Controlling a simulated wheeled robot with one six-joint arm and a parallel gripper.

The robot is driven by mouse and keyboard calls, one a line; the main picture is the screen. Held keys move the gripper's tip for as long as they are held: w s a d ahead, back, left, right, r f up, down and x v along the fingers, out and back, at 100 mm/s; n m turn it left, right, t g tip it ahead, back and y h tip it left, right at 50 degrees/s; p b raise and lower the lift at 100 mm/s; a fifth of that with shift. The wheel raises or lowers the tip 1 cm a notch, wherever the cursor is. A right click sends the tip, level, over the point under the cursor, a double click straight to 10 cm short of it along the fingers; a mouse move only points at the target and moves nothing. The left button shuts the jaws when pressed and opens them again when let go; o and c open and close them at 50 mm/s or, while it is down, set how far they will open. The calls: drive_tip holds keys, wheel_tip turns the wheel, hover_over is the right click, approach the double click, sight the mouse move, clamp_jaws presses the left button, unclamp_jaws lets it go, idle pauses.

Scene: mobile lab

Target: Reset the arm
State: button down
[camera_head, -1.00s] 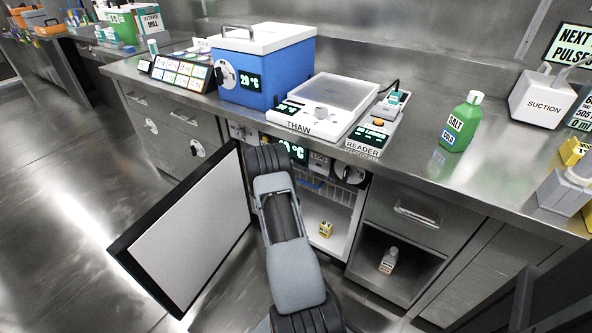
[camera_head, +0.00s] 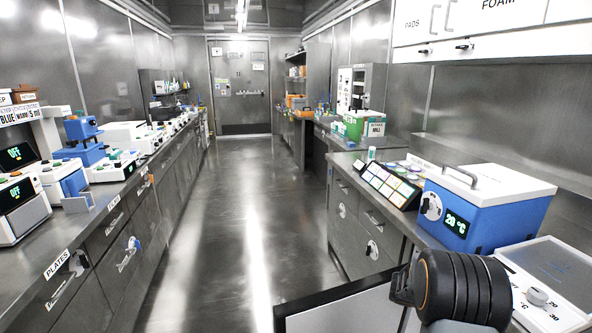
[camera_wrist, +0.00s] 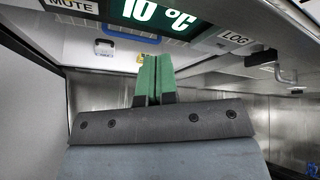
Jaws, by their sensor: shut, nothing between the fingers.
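My gripper (camera_wrist: 154,78) shows in the wrist view with its two green fingers together and nothing between them. It points toward a white-walled unit, just below a panel with a green "10 °C" display (camera_wrist: 155,14). A "LOG" label (camera_wrist: 234,38) and a "MUTE" label (camera_wrist: 75,5) flank the display. In the head view a dark, ringed part of my arm (camera_head: 455,285) fills the lower right. The gripper itself is out of that view.
The open door (camera_head: 340,308) stands left of my arm, with a dark edge and white inner face. A blue box (camera_head: 485,215) reading 20 °C sits on the right counter, beside the thaw plate (camera_head: 560,280). The aisle floor (camera_head: 245,220) is clear between counters.

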drive_tip(key=s+a+r+m+t+y+p, duration=0.1)
drive_tip(key=s+a+r+m+y+p, duration=0.3)
drive_tip(key=a+r+m, duration=0.4)
drive_tip(key=s+a+r+m+t+y+p, duration=0.1)
drive_tip(key=s+a+r+m+y+p, duration=0.3)
drive_tip(key=a+r, duration=0.7)
drive_tip(key=s+a+r+m+t+y+p, duration=0.2)
drive_tip(key=s+a+r+m+y+p, duration=0.2)
drive_tip(key=s+a+r+m+p, duration=0.3)
drive_tip(key=a+r+m, duration=0.3)
drive_tip(key=a+m, duration=0.2)
drive_tip(key=shift+m, duration=0.4)
drive_tip(key=shift+a, duration=0.1)
